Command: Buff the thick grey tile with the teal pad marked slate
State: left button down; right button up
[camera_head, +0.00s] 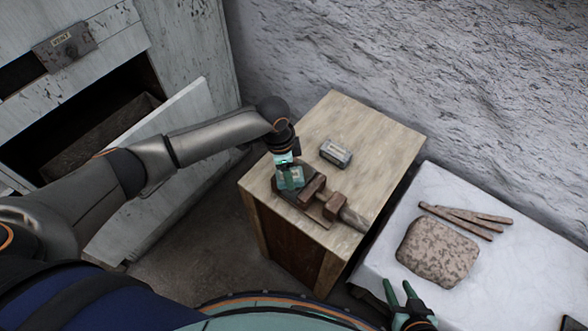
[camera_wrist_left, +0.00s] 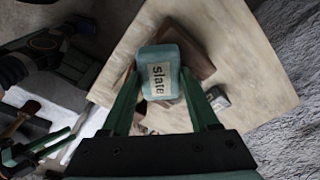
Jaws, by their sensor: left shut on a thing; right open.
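My left gripper (camera_head: 289,168) is shut on the teal pad (camera_head: 291,178), whose pale label reads "slate" in the left wrist view (camera_wrist_left: 159,80). The pad is over a dark flat piece (camera_head: 284,196) beside brown wooden clamp blocks (camera_head: 313,188) on the wooden cabinet top. The pad hides much of that piece, so I cannot tell whether it is the thick grey tile, or whether the pad touches it. My right gripper (camera_head: 402,298) is open and empty at the near edge of the white table.
A small grey block with a pale label (camera_head: 336,152) lies on the wooden cabinet top (camera_head: 365,135). The white table (camera_head: 510,270) holds a speckled brown slab (camera_head: 438,252) and several brown sticks (camera_head: 467,219). An open drawer (camera_head: 105,135) is at left. A rough wall stands behind.

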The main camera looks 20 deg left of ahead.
pick_arm(q)
jog(key=shift+s+a+f, duration=0.1)
jog(key=shift+s+a, duration=0.15)
jog(key=shift+a, duration=0.15)
jog(key=shift+w+d+r, duration=0.25)
jog(key=shift+d+r, duration=0.1)
jog(key=shift+d, duration=0.15)
jog(key=shift+w+d+r, duration=0.25)
jog(key=shift+d+r, duration=0.1)
jog(key=shift+d, duration=0.15)
jog(key=shift+r, duration=1.3)
jog(key=shift+r, duration=2)
